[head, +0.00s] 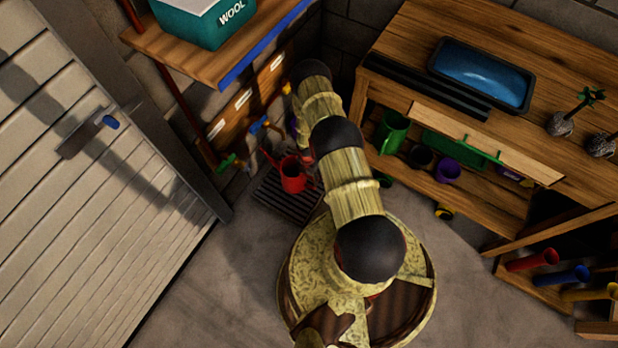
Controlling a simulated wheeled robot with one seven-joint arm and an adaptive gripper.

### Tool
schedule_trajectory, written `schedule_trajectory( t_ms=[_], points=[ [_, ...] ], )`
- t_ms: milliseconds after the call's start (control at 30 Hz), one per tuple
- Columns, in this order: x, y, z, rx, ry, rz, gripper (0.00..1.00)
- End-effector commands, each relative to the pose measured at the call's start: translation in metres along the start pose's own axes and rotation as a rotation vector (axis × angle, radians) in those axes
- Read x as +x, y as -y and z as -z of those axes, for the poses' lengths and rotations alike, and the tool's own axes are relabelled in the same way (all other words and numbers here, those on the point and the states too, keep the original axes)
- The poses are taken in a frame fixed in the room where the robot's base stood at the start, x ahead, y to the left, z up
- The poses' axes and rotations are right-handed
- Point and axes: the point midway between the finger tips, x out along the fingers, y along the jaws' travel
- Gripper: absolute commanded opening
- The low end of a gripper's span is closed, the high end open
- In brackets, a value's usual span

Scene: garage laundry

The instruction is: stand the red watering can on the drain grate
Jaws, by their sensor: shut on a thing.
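The red watering can (292,179) is upright as far as I can see, with its spout pointing up and left. It appears over the dark slatted drain grate (272,197) on the floor by the wall. From this high angle I cannot tell whether its base touches the grate or is a little above it. My arm crosses just right of the can and hides part of the grate. My gripper is hidden behind the arm, so its hold on the can does not show.
Coloured taps, including a green one (228,162) and a blue one (258,125), stick out above the grate. A shelf with a teal WOOL box (203,22) overhangs at upper left. A wooden workbench (400,50) stands right, with a green can (391,131) on its lower shelf.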

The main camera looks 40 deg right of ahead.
Motion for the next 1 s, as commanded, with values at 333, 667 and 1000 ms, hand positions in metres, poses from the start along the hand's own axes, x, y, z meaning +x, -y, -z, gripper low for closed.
schedule_trajectory(
  t_ms=[333, 667, 1000],
  points=[
    [0.001, 0.000, 0.000, 0.000, 0.000, 0.000, 0.59],
    [0.001, 0.000, 0.000, 0.000, 0.000, 0.000, 0.74],
    [-0.010, -0.001, -0.001, 0.000, 0.001, -0.001, 0.74]
  ],
)
